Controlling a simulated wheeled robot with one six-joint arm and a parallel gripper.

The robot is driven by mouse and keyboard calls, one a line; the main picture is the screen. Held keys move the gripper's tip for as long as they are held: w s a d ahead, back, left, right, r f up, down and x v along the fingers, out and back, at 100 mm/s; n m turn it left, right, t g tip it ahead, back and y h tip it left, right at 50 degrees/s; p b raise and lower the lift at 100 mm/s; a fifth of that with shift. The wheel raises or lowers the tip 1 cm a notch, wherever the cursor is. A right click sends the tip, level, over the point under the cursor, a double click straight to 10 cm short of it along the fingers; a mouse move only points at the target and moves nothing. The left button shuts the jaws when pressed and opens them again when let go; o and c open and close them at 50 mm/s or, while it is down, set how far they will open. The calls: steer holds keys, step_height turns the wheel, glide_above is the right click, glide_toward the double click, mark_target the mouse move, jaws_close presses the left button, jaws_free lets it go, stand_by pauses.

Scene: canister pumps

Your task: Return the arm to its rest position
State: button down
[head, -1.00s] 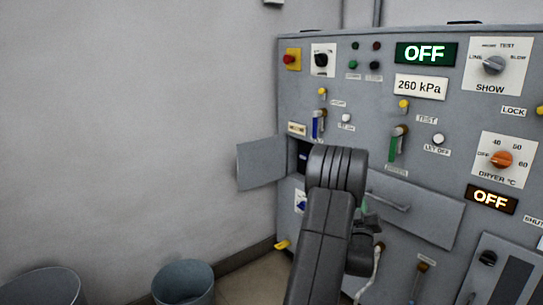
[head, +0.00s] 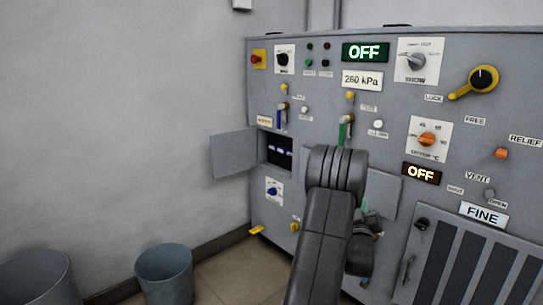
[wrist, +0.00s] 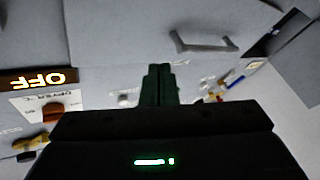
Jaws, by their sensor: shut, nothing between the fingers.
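My dark arm (head: 325,225) rises from the bottom of the head view and bends over in front of the panel. My gripper is mostly hidden behind the arm there; a small green part shows beside it. In the wrist view my gripper (wrist: 160,83) points away from the camera, its dark green fingers together with nothing between them. It is in front of the grey panel (head: 228,155), and I see no contact.
The panel carries knobs, levers and an orange-lit OFF display (head: 422,173). An open door (head: 234,153) juts out at its left beside a dark recess (head: 276,150). A drawer handle (wrist: 205,45) shows in the wrist view. Two grey bins (head: 165,275) (head: 38,280) stand lower left.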

steer(key=s+a+r+g+y+p, duration=0.2)
steer(key=s+a+g+p, duration=0.3)
steer(key=a, duration=0.4)
steer(key=shift+a+r+m+g+y, duration=0.3)
steer(key=shift+a+r+g, duration=0.1)
steer(key=shift+r, duration=0.2)
steer(key=shift+s, duration=0.1)
